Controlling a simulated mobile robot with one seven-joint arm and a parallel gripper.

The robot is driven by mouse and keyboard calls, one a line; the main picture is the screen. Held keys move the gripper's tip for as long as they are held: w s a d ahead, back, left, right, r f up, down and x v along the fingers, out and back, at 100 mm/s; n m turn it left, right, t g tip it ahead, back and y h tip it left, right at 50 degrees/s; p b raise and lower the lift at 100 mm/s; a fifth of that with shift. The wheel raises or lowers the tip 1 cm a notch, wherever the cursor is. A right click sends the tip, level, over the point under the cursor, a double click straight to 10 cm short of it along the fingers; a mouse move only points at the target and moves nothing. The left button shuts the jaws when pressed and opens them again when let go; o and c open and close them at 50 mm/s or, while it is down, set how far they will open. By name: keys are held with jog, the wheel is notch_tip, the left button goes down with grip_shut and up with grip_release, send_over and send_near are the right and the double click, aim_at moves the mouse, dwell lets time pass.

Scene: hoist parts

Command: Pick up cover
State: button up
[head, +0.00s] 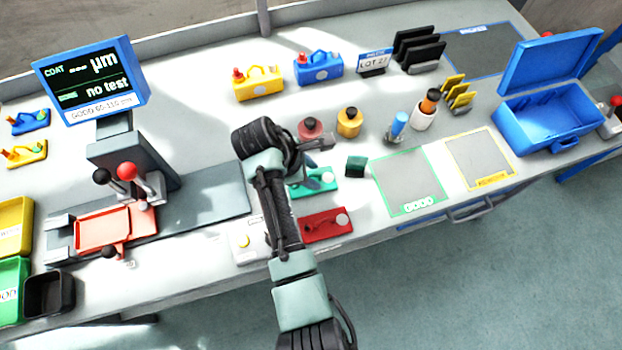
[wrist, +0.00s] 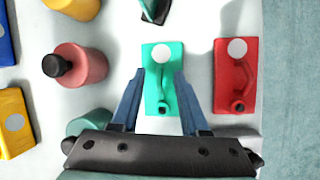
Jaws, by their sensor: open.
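A teal cover (head: 322,180), a flat plate with a raised handle and a white disc, lies on the bench; my arm partly hides it in the head view. In the wrist view the teal cover (wrist: 157,57) lies between and beyond my fingers. My gripper (wrist: 159,82) is open and empty, one finger on either side of the cover's handle end. In the head view my gripper (head: 313,160) is over the teal cover; its height above it is hard to tell. A similar red cover (head: 325,224) lies nearer the bench's front edge, to the right in the wrist view (wrist: 236,75).
A dark green block (head: 355,166) lies right of the teal cover. A pink round part (head: 310,128) and a yellow one (head: 349,122) stand behind. Yellow (head: 259,84) and blue (head: 318,67) covers lie at the back. A green-framed mat (head: 410,181) is bare.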

grip_shut()
dwell(1.4)
